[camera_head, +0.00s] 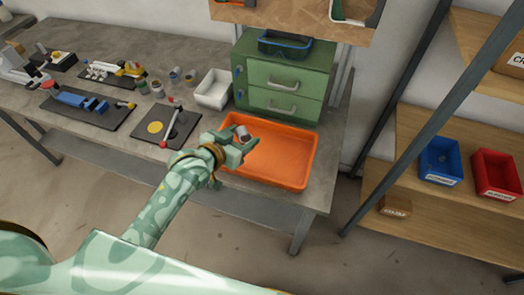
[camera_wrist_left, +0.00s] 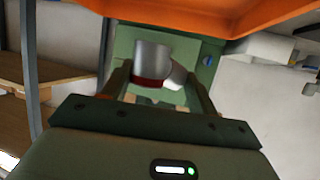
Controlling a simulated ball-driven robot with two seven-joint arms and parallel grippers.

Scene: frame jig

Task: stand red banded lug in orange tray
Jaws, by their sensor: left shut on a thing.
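The red banded lug (camera_wrist_left: 152,58) is a silver-grey cylinder with a dark red band near one end; a second pale round part sticks out beside it. It also shows small at the fingertips in the head view (camera_head: 242,132). My left gripper (camera_head: 238,147) is shut on it, over the left end of the orange tray (camera_head: 285,182). The tray is shallow and its visible floor is bare. In the left wrist view the tray (camera_wrist_left: 205,14) crosses the top, apart from the lug. Part of the lug is hidden by the fingers. My right gripper is out of view.
A green drawer cabinet (camera_head: 284,78) stands right behind the tray. A white bin (camera_head: 213,89) and small cups (camera_head: 174,75) stand to the left, with a dark board with a red-tipped lever (camera_head: 168,126). A shelf with blue (camera_head: 440,160) and red (camera_head: 496,173) bins is at the right.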

